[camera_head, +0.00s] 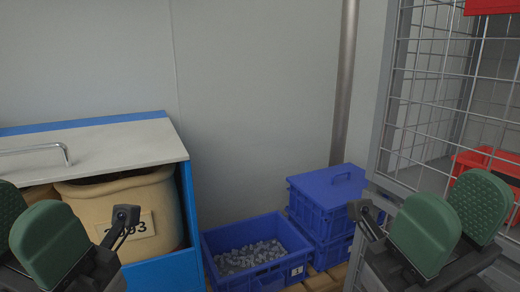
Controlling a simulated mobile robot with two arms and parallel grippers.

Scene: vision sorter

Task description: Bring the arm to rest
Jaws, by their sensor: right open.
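My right gripper (452,218) is at the lower right. Its two green finger pads stand apart, so it is open, with nothing seen between them. It shows in front of the wire mesh cage. My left gripper (27,222) is at the lower left, partly cut off by the picture edge. Its two green pads also stand apart and it looks open and empty. It shows in front of the blue cabinet with the tan sack. Neither gripper visibly touches anything.
A blue cabinet (188,210) with a grey lid (110,142) holds a tan sack (160,200). A blue crate (210,250) of small grey parts stands beside stacked lidded blue boxes (325,190). A mesh cage (425,90) with a red bin (475,160) is at right. A pipe (345,80) runs up the wall.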

